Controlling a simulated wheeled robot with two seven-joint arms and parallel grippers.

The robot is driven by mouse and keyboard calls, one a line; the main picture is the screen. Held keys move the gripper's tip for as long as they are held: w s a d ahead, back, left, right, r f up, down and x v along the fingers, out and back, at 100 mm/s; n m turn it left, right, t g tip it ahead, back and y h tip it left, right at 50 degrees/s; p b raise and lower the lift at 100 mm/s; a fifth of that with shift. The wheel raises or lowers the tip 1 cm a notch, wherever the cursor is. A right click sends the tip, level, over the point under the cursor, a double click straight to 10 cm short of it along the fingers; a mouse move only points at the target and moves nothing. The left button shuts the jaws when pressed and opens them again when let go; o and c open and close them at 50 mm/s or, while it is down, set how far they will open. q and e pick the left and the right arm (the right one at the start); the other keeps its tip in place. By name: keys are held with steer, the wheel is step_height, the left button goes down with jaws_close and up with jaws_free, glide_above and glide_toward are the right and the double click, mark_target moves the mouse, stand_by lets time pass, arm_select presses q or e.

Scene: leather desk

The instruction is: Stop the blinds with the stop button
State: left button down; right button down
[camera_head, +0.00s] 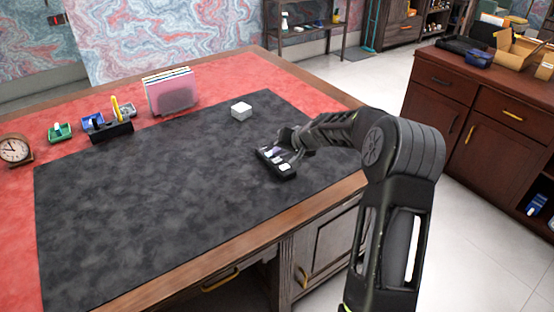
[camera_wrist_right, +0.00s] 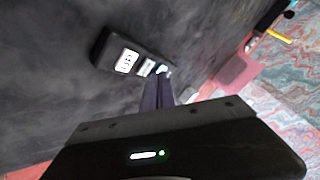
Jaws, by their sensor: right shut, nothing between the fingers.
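The blinds control (camera_head: 277,162) is a small black box with a row of white buttons, lying on the dark desk mat. In the right wrist view the control (camera_wrist_right: 132,53) shows one labelled button (camera_wrist_right: 126,61) clearly, probably "UP", and a middle button (camera_wrist_right: 147,67) beside it. My right gripper (camera_head: 291,149) is at the far end of the control, fingers shut and empty. In the right wrist view its fingertips (camera_wrist_right: 160,76) cover part of the far button, so I cannot tell whether they touch it. My left gripper is not in view.
A white box (camera_head: 241,111) sits on the mat behind the control. A file holder (camera_head: 169,91), a pen holder (camera_head: 110,130), a green item (camera_head: 60,132) and a clock (camera_head: 15,150) stand along the back and left. The mat's middle (camera_head: 150,200) is clear.

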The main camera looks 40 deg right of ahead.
mark_target(279, 161)
steer(key=shift+r+p, duration=1.55)
steer(key=shift+r, duration=0.95)
